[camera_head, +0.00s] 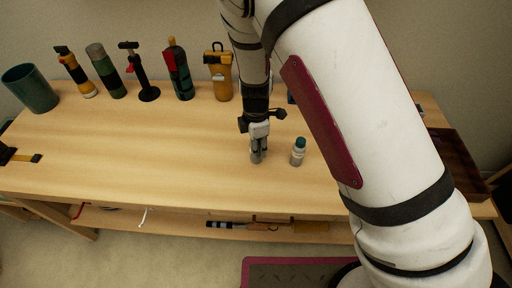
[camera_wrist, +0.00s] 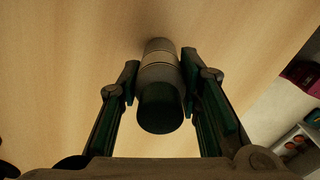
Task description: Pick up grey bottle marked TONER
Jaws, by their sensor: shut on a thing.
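My gripper (camera_head: 258,148) points down over the middle of the wooden table. In the wrist view my gripper (camera_wrist: 158,90) is shut on a grey bottle (camera_wrist: 158,57) with a dark round cap facing the camera; a finger is on each side. In the head view the fingers mostly hide this bottle, and only a little grey (camera_head: 256,158) shows low between them. I cannot read any TONER marking, nor tell whether its base touches the table. A second small bottle (camera_head: 298,153), pale grey with a teal cap, stands upright just right of my gripper, apart from it.
Along the back stand a teal cup (camera_head: 30,89), a yellow-black torch (camera_head: 76,73), a green cylinder (camera_head: 106,71), a black stand-like tool (camera_head: 139,72), a red-green bottle (camera_head: 179,70) and a yellow container (camera_head: 219,72). A brown tray (camera_head: 460,165) is at right. The table's left-centre is clear.

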